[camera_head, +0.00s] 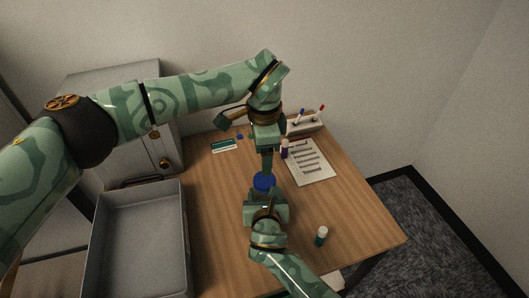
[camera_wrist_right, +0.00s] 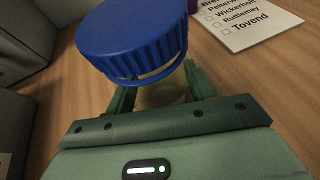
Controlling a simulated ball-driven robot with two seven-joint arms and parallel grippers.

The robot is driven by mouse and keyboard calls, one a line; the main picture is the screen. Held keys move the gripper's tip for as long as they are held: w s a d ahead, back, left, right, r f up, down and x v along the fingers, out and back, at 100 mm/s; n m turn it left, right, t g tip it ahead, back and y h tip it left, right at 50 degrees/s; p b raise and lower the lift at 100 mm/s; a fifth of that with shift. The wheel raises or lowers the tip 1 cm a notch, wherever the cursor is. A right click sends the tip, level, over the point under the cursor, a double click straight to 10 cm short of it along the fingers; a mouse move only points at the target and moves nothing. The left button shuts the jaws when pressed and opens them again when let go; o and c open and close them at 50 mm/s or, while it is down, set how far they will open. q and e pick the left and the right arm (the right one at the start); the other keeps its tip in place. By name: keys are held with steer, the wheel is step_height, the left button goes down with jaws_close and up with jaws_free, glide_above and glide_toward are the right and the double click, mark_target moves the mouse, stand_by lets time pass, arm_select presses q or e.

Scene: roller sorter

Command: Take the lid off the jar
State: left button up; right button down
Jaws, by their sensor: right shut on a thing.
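The jar has a blue ribbed lid (camera_head: 264,181), which is large in the right wrist view (camera_wrist_right: 135,38). A blue ring shows just under the lid, and part of the pale, see-through jar body (camera_wrist_right: 165,92) shows below it. My right gripper (camera_wrist_right: 160,98) is shut on the jar body, with one finger on each side below the lid; in the head view it (camera_head: 265,193) hides most of the jar. My left gripper (camera_head: 267,170) points down just behind the lid in the head view. Its fingers look edge-on, so their opening is unclear. No left finger shows on the lid in the wrist view.
A grey open bin (camera_head: 183,240) stands left of the wooden table (camera_head: 370,225). A printed sheet (camera_head: 312,165) and a pen holder (camera_head: 304,124) are at the back right. A small bottle (camera_head: 321,236) stands at front right, and a purple one (camera_head: 284,149) stands by the sheet.

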mark_target(265, 179)
arm_select(q)
steer(key=m, duration=0.6)
steer(key=shift+r, duration=0.2)
steer(key=m, duration=0.3)
steer(key=shift+s+r+m, duration=0.1)
steer(key=shift+m, duration=0.3)
steer(key=m, duration=0.5)
steer(key=shift+s+m, duration=0.1)
steer(key=shift+m, duration=0.3)
steer(key=m, duration=0.6)
steer(key=shift+s+d, duration=0.1)
steer(key=shift+s, duration=0.05)
steer(key=m, duration=0.7)
steer(key=shift+s, duration=0.1)
steer(key=shift+m, duration=0.5)
steer(key=shift+f, duration=0.45)
step_height(265, 179, down, 7)
steer(key=shift+f, duration=0.1)
steer(key=c, duration=1)
steer(key=n, duration=0.5)
steer(key=shift+n, duration=0.4)
steer(key=shift+r, duration=0.3)
